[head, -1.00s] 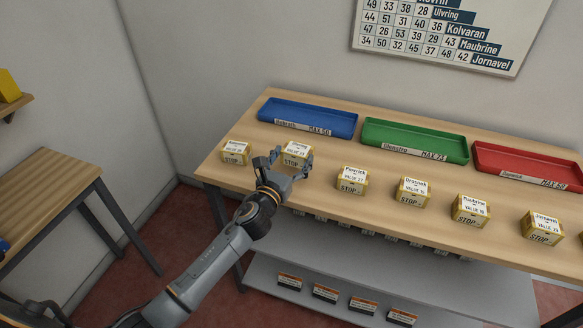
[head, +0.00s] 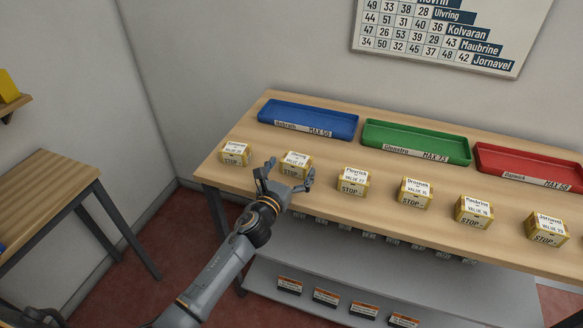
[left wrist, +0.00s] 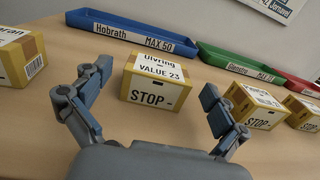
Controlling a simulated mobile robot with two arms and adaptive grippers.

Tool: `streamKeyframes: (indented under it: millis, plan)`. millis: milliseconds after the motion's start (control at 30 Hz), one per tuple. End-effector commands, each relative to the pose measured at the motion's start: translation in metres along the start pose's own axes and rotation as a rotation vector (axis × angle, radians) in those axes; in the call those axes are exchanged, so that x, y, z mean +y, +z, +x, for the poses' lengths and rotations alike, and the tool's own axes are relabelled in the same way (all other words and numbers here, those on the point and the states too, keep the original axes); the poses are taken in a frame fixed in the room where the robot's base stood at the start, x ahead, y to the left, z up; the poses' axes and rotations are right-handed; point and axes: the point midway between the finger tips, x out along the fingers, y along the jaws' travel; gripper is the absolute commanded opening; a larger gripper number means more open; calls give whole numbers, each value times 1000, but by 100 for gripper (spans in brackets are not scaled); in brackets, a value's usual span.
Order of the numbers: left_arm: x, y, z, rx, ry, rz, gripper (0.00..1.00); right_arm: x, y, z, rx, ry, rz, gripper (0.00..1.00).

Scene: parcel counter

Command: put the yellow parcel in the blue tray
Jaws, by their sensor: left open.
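Several yellow parcels with white labels stand in a row along the front of the counter. My left gripper (head: 284,180) is open, its fingers just in front of and to either side of the second parcel from the left (head: 295,164). In the left wrist view this parcel (left wrist: 157,82) reads "Ulvring VALUE 23 STOP" and stands between the spread fingers (left wrist: 152,95), apart from them. The blue tray (head: 308,118), labelled "Hobrath MAX 50", lies behind it and looks empty. My right gripper is not in view.
A green tray (head: 416,141) and a red tray (head: 530,166) lie right of the blue one. A wall chart (head: 440,32) hangs behind. Bare counter lies between parcels and trays.

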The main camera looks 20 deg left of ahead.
Motion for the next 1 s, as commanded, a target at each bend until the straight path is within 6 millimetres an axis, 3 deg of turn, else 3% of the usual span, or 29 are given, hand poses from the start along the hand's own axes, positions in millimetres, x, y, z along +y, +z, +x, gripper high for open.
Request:
streamKeyframes:
  millis: [300,467,800,1000]
  plan:
    - [0,-1,0,0,1,-2,98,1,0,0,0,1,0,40]
    - [1,-3,-29,2,-1,3,98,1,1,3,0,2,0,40]
    - [7,-4,-106,3,0,0,98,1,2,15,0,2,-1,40]
    - [7,-3,-132,1,-1,-1,98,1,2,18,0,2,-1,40]
